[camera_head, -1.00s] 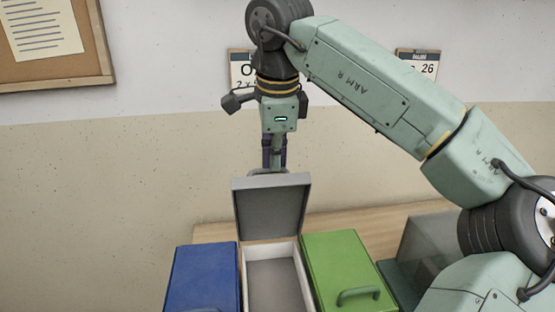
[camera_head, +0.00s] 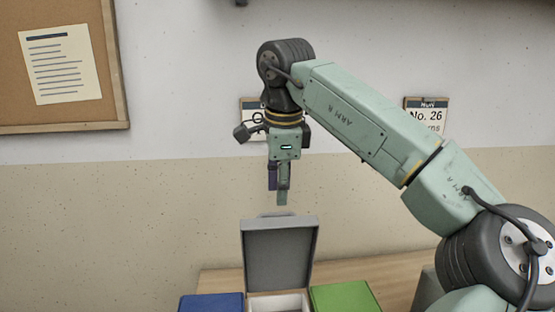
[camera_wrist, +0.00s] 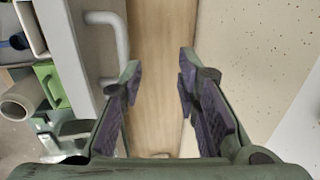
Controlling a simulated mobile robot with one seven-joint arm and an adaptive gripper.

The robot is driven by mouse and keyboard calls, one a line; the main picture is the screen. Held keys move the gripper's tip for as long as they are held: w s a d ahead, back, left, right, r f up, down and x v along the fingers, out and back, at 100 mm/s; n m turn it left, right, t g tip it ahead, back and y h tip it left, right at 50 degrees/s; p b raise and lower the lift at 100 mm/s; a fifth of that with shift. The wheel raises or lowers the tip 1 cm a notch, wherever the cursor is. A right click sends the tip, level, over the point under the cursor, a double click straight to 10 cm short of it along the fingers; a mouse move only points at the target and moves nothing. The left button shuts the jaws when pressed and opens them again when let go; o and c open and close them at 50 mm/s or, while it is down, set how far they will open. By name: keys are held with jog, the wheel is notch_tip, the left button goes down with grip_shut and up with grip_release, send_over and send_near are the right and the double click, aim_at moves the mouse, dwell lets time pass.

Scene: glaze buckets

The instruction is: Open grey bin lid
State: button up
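The grey bin lid (camera_head: 279,255) stands raised, nearly upright, behind the grey bin (camera_head: 278,303), whose light interior shows at the bottom edge of the head view. The lid's grey handle shows in the wrist view (camera_wrist: 117,35), to the left of the fingers. My gripper (camera_head: 279,197) is above the lid in the head view, apart from it. In the wrist view my gripper (camera_wrist: 159,82) has its two fingers spread wide with nothing between them, only the wooden table below.
A blue bin (camera_head: 211,303) stands left of the grey bin and a green bin (camera_head: 343,297) stands right of it. The wooden table (camera_head: 385,270) is bare behind the bins. The beige wall (camera_head: 130,220) rises close behind.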

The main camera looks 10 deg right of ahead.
jog(key=w+r, duration=0.3)
jog(key=w, duration=0.2)
jog(key=shift+w+r, duration=0.25)
jog(key=shift+w, duration=0.1)
jog(key=shift+c, duration=0.2)
dwell(0.4)
